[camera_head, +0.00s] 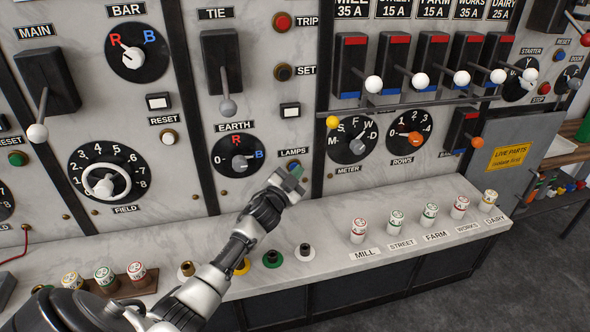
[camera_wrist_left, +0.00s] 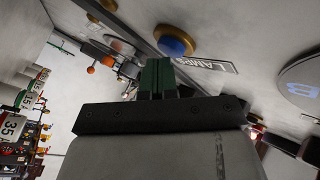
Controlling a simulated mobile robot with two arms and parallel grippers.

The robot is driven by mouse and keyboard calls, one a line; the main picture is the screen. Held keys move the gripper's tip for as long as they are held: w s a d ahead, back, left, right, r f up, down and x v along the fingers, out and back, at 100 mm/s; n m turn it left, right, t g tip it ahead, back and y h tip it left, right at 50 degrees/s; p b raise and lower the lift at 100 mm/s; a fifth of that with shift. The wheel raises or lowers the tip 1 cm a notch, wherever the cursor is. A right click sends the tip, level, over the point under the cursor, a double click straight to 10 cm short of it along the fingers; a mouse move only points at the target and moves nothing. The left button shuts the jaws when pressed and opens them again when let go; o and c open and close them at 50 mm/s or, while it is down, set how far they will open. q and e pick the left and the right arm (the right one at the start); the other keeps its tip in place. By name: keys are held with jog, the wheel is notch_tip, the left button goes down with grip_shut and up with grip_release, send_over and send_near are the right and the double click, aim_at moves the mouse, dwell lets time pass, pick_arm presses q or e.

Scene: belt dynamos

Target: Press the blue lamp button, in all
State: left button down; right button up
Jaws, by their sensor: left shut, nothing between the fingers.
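The blue lamp button (camera_wrist_left: 172,46) shows in the left wrist view as a blue cap in a brass ring, beside the LAMPS label (camera_wrist_left: 210,64). In the head view the button (camera_head: 293,164) sits under its LAMPS label (camera_head: 293,152) and is partly hidden by my gripper. My left gripper (camera_head: 295,174) is shut and empty in front of the panel, just below the button. In the left wrist view its green fingertips (camera_wrist_left: 157,66) are close to the button's brass ring. I cannot tell whether they touch. My right gripper is not in view.
The EARTH dial (camera_head: 239,154) is left of the gripper and the METER dial (camera_head: 351,140) right. Below, the pale ledge (camera_head: 330,215) carries several sockets and labelled fuses, including the MILL fuse (camera_head: 358,230). A yellow warning sign (camera_head: 508,157) is at right.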

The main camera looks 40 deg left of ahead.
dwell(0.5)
pick_arm(q)
jog(key=shift+s+d+p, duration=0.35)
jog(key=shift+s+d, duration=0.2)
jog(key=shift+d, duration=0.1)
jog(key=s+d+p, duration=0.1)
jog(key=s+d, duration=0.2)
jog(key=shift+s+d+p, duration=0.1)
jog(key=shift+d+p, duration=0.2)
jog(key=shift+d, duration=0.1)
dwell(0.8)
